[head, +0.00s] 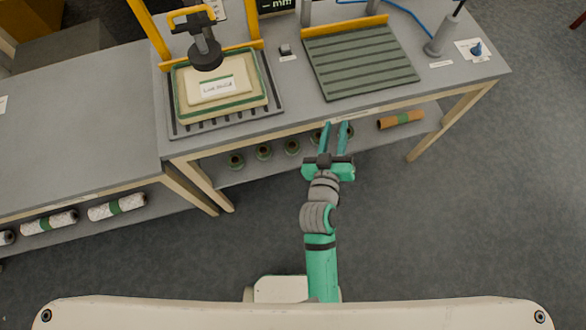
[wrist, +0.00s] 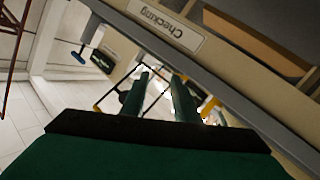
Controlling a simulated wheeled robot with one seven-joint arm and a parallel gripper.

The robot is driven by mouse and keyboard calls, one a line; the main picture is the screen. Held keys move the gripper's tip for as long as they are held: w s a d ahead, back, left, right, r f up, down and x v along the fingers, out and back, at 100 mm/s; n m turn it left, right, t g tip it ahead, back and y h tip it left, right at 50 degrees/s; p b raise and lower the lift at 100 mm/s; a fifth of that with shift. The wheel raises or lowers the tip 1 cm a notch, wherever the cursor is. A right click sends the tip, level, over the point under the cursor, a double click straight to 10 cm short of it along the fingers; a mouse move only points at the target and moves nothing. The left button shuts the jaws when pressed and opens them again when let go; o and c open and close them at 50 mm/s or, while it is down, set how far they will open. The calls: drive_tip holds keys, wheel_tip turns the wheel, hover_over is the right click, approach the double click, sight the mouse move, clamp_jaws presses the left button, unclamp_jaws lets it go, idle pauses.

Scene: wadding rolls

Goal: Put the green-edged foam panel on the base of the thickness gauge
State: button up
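A cream foam panel with green edges (head: 183,104) lies flat on a dark ribbed base (head: 275,98) at the left of the bench, in the head view. A smaller cream block with a white label (head: 216,88) rests on top of it. A yellow frame (head: 150,30) with a black round presser foot (head: 206,55) stands over the base; whether the foot touches the panel I cannot tell. My gripper (head: 338,128) is in front of the bench edge, right of the panel and apart from it. Its fingers (wrist: 160,92) are apart with nothing between them.
A grey-green ribbed plate (head: 360,65) with a yellow back bar lies right of the base. A grey post (head: 436,48) and a blue piece (head: 477,48) stand further right. Rolls (head: 118,207) lie on the lower shelf.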

drive_tip(key=s+a+y, duration=0.1)
drive_tip(key=s+a, duration=0.2)
drive_tip(key=s, duration=0.6)
drive_tip(key=s+a+m+y, duration=0.1)
drive_tip(key=s+a, duration=0.3)
drive_tip(key=s, duration=0.6)
drive_tip(key=s+a+f+m+y, duration=0.1)
drive_tip(key=s+a, duration=0.3)
drive_tip(key=s, duration=0.5)
drive_tip(key=shift+s+a+g+y, duration=0.15)
drive_tip(key=shift+a+g+y, duration=0.1)
drive_tip(key=shift+g+y, duration=0.15)
